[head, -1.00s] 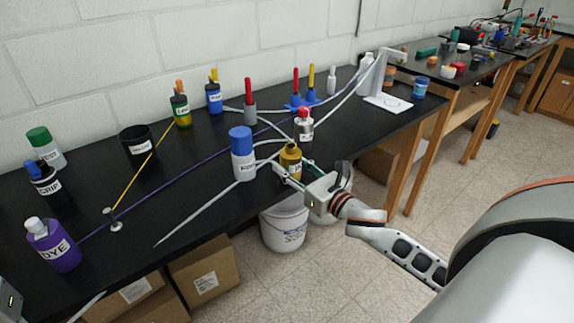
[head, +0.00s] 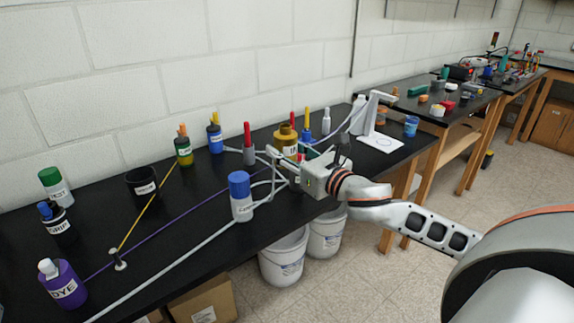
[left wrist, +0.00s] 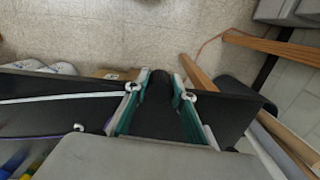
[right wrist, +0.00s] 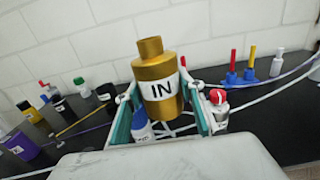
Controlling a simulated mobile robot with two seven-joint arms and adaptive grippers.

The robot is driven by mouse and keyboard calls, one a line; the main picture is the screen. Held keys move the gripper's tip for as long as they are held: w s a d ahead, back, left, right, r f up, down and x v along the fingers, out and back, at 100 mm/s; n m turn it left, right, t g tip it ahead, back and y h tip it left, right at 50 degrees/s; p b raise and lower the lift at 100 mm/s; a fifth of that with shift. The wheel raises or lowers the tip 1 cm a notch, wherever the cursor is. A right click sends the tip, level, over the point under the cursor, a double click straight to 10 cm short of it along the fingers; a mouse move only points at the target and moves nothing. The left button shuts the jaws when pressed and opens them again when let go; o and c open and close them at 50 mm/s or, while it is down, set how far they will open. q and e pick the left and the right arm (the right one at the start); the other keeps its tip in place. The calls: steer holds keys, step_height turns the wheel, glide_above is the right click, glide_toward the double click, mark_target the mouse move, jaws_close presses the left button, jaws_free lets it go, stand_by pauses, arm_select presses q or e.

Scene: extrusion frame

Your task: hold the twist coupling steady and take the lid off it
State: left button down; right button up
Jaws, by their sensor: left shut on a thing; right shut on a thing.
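A gold stepped cylinder with a narrower neck and a white "IN" label (right wrist: 158,85) stands upright between the fingers of my right gripper (right wrist: 160,100). It also shows in the head view (head: 286,137), raised above the bench, with the gripper (head: 284,162) at its near side. My right gripper is shut on it. My left gripper (left wrist: 160,92) shows only in the left wrist view, shut around a dark rounded thing (left wrist: 158,88) that stands out poorly against the black bench. I cannot tell which part is the coupling and which its lid.
A blue-capped bottle (head: 240,197) stands just left of my right gripper. A red-capped bottle (right wrist: 218,110) is close behind its finger. Pale tubes and a purple cord (head: 170,243) cross the black bench. White buckets (head: 282,262) stand below the front edge.

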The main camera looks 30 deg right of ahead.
steer(key=shift+r, duration=0.75)
steer(key=s+a+f+h, duration=0.1)
steer(key=s+a+f, duration=1.1)
steer(key=f, duration=0.3)
steer(key=shift+s+a+m, duration=0.4)
steer(key=shift+s, duration=0.2)
steer(key=shift+f, duration=0.1)
